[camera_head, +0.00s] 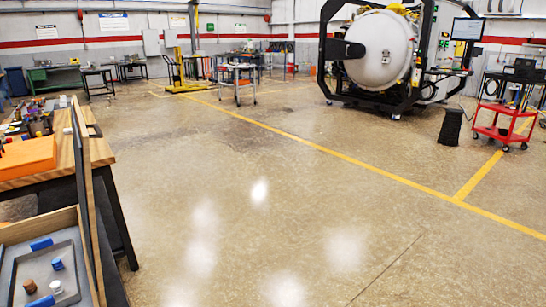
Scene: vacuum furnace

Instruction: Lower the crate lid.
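The wooden crate (38,225) is at the lower left, cut off by the left and bottom picture edges. Its lid (91,225) stands up along the crate's right side, seen nearly edge-on, so the crate is open. A grey tray (72,284) inside holds small blue, brown and white pieces. A blue piece (41,244) also lies at the tray's far edge. Neither of my grippers is in view.
A wooden workbench (100,151) with an orange block (27,157) and many small items stands behind the crate. Open concrete floor lies to the right. A red cart (505,125), a black stool (451,127) and the round furnace (380,50) are farther off.

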